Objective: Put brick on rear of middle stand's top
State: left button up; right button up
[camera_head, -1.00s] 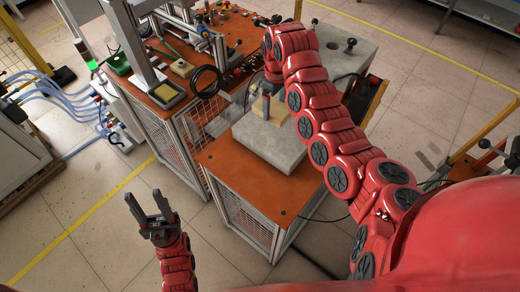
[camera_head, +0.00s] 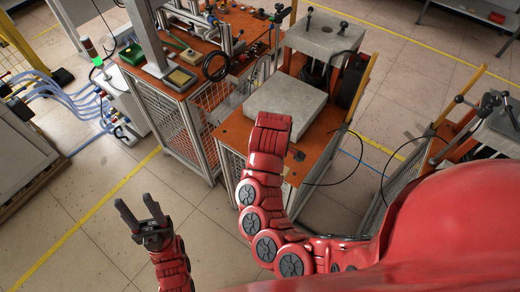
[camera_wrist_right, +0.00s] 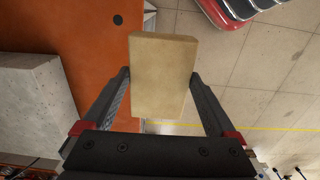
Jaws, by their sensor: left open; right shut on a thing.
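In the right wrist view, a tan rectangular brick (camera_wrist_right: 162,62) sits between the two fingers of my right gripper (camera_wrist_right: 160,85), which is shut on it. In the head view my red right forearm hides this gripper and the brick. The middle stand has an orange top (camera_head: 232,134) with a thick grey slab (camera_head: 287,104) on it. In the wrist view the brick is near the edge of the orange top (camera_wrist_right: 92,40), and the slab (camera_wrist_right: 35,105) is at the left. My left gripper (camera_head: 137,208) is open and empty over the floor, left of the stand.
A grey block with posts (camera_head: 325,38) stands behind the slab. An orange workbench with tools and hoses (camera_head: 180,52) is at the back left. A black cable (camera_head: 335,180) hangs at the stand's right. Floor is clear at the front left.

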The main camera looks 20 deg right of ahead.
jog(key=shift+s+d+f, duration=0.1)
jog(key=shift+s+f, duration=0.05)
jog(key=shift+f, duration=0.1)
jog(key=w+b, duration=0.1)
jog(key=w, duration=0.1)
jog(key=w+d+f+b, duration=0.1)
jog(key=w, duration=0.5)
jog(key=shift+w+d+f+b, duration=0.15)
jog(key=shift+b, duration=0.25)
jog(key=w+b, duration=0.1)
jog(key=w, duration=0.1)
jog(key=w+b, duration=0.4)
jog(key=shift+w+d+f, duration=0.2)
jog(key=shift+d+f, duration=0.15)
jog(key=shift+d, duration=0.05)
jog(key=shift+w+r+b, duration=0.15)
jog(key=shift+w+b, duration=0.2)
jog(key=shift+w, duration=0.1)
notch_tip(320, 180, down, 3)
jog(key=shift+s+r+p, duration=0.1)
jog(key=shift+r+p, duration=0.1)
jog(key=shift+p, duration=1)
jog(key=shift+f, duration=0.35)
jog(key=shift+f, duration=0.1)
